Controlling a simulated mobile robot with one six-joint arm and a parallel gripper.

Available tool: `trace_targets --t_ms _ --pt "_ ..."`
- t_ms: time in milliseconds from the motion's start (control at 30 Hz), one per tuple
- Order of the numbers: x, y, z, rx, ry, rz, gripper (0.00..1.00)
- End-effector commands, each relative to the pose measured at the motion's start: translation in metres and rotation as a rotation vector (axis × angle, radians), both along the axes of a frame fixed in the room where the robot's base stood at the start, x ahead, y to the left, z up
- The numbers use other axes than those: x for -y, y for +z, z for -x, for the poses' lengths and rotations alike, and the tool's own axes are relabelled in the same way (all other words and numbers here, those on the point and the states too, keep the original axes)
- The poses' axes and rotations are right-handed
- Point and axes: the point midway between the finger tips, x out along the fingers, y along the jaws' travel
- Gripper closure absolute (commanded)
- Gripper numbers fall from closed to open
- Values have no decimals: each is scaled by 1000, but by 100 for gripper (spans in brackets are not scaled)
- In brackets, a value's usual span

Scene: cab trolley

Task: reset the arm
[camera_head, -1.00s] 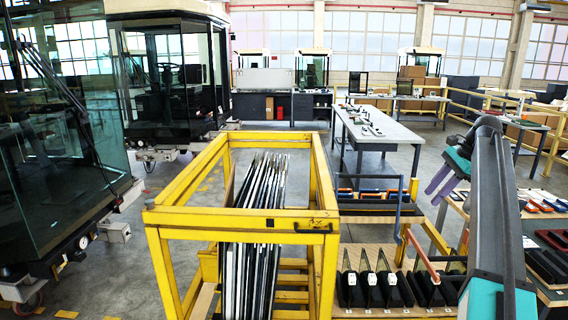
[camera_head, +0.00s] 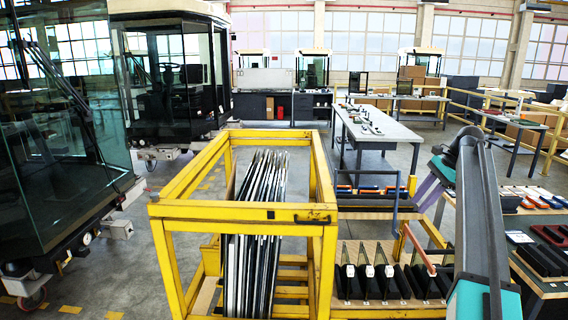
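My arm rises at the right of the head view as a long grey and teal link, bent over at its top. Beyond the bend, a teal part carries a purple piece that appears to be my gripper (camera_head: 427,189), pointing down and left. It is partly hidden behind my own arm link. Whether its fingers are open or shut cannot be made out. No held object can be seen. The gripper appears in front of the shelf and floor area right of the yellow trolley (camera_head: 243,211).
The yellow trolley holds several upright dark panels (camera_head: 262,225). A wooden shelf (camera_head: 385,311) with black parts stands right of it. A side table (camera_head: 538,286) with tools is close by my arm. Glazed cabs (camera_head: 60,150) stand left; a grey workbench (camera_head: 375,128) is behind.

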Motion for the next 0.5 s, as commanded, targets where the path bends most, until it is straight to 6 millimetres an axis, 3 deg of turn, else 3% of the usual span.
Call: trace_targets --t_ms 233,500 --pt "-28 -55 -9 -54 36 -26 66" --pt "-80 -158 -2 -157 90 -64 66"
